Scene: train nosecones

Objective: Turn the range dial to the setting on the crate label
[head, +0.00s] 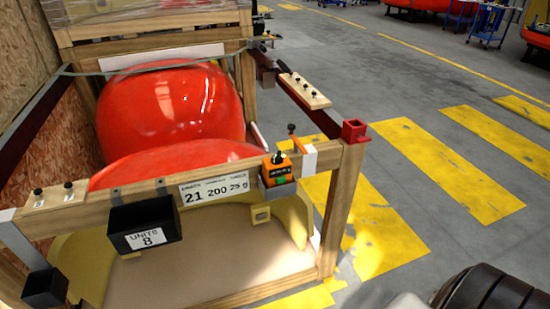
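The wooden crate has a white label (214,190) on its front top rail. It reads "21", "200" and "25 g" under small headings too blurred to read. An orange device (277,171) is mounted at the right end of that rail, just right of the label. It has a black knob (279,157) on top, a dark face with tiny lettering, and a green patch below. The range dial's setting cannot be read at this size. Neither of my grippers is in view.
Two red nosecones (170,105) lie in the crate. A black bin (145,222) labelled "UNITS 8" hangs on the front rail, and a small dark box (45,288) sits lower left. A red bracket (354,131) caps the right corner post. Yellow-striped floor (450,165) at right is open.

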